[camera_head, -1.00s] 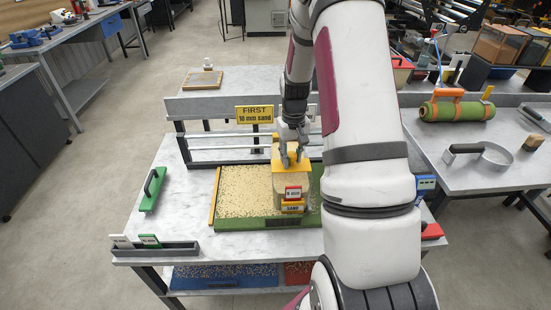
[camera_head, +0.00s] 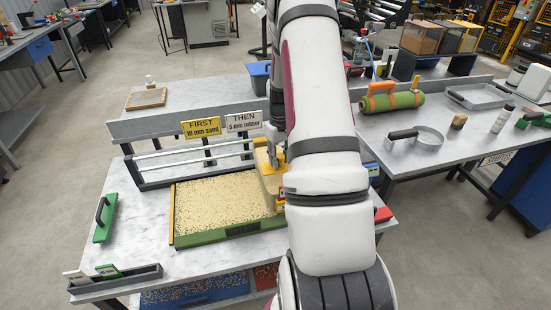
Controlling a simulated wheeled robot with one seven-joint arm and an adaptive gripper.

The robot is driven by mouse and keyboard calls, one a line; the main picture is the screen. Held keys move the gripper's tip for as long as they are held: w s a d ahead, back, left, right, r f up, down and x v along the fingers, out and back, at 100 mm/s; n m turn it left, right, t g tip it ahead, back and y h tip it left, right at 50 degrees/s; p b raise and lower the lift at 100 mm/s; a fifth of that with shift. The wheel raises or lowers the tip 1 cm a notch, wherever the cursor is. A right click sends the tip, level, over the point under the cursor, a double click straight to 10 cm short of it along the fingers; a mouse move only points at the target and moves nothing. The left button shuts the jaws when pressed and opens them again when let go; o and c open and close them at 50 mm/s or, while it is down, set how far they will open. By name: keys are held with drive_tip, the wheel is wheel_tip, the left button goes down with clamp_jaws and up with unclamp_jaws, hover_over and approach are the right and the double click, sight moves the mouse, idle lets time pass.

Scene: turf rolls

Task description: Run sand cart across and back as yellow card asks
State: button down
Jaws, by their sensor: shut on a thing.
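The sand cart (camera_head: 270,186), yellow on top with a tan body, stands at the right part of the turf tray (camera_head: 215,236). Its right side is hidden by my arm. My gripper (camera_head: 274,160) is shut on the top of the cart, partly hidden by my arm. Pale sand (camera_head: 222,204) with dark specks covers the tray's visible bed left of the cart. The tray's right end is hidden. The yellow card (camera_head: 201,128) behind the tray reads "FIRST 10 mm sand". A white card (camera_head: 243,121) beside it reads "THEN 5 mm rubber".
A rail (camera_head: 190,160) runs behind the tray. A green-handled tool (camera_head: 105,217) lies at left, and a card holder (camera_head: 115,281) at front left. Blue and red bins (camera_head: 195,290) sit below.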

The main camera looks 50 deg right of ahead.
drive_tip(key=shift+s+d, duration=0.2)
drive_tip(key=shift+d, duration=0.1)
drive_tip(key=c, duration=1.3)
unclamp_jaws()
drive_tip(key=shift+d, duration=0.1)
drive_tip(key=shift+r, duration=0.1)
drive_tip(key=shift+w+r, duration=0.1)
drive_tip(key=shift+r, duration=0.25)
wheel_tip(320, 180, up, 11)
drive_tip(key=shift+r, duration=0.1)
